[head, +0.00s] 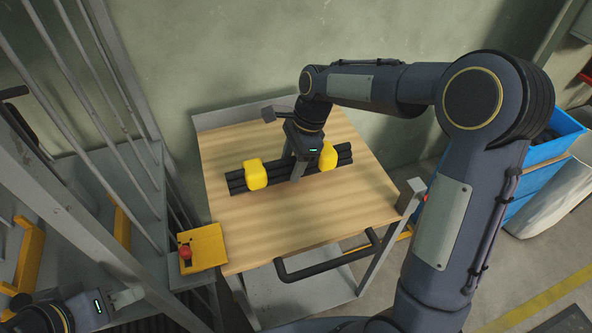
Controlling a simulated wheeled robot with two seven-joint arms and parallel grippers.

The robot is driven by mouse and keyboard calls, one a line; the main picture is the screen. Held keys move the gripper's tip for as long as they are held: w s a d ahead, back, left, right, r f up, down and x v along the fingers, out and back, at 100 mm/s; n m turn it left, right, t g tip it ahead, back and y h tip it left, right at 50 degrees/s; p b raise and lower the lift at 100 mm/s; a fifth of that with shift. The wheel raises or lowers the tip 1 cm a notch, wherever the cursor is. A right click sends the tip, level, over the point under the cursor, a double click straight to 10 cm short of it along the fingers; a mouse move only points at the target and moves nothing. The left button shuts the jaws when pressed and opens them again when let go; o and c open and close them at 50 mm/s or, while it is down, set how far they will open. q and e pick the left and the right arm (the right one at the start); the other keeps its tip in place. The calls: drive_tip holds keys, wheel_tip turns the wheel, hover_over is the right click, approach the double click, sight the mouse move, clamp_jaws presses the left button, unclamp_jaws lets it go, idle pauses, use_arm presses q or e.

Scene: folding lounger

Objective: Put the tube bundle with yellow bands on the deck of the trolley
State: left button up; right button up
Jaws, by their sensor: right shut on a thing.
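The tube bundle (279,178) is made of black tubes with two yellow bands. It lies across the wooden deck (330,213) of the trolley in the head view, and appears to rest on it. My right gripper (297,174) points down at the middle of the bundle, between the yellow bands, and is shut on it. Its fingertips are partly hidden against the tubes. My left gripper (128,297) is at the lower left, away from the trolley, and I cannot tell whether it is open or shut.
A grey metal rack (142,180) with upright bars stands on the left. A yellow control box with a red button (185,252) sits beside the trolley. The trolley's black handle (327,262) is at the front. A blue bin (545,160) stands on the right.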

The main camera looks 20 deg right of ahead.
drive_tip(key=shift+w+d+f, duration=0.35)
drive_tip(key=shift+d+f, duration=0.1)
drive_tip(key=shift+f, duration=0.2)
drive_tip(key=shift+w+d+f, duration=0.15)
drive_tip(key=shift+f, duration=1.55)
drive_tip(key=shift+f, duration=0.1)
drive_tip(key=o, duration=1.4)
drive_tip(key=shift+f, duration=0.1)
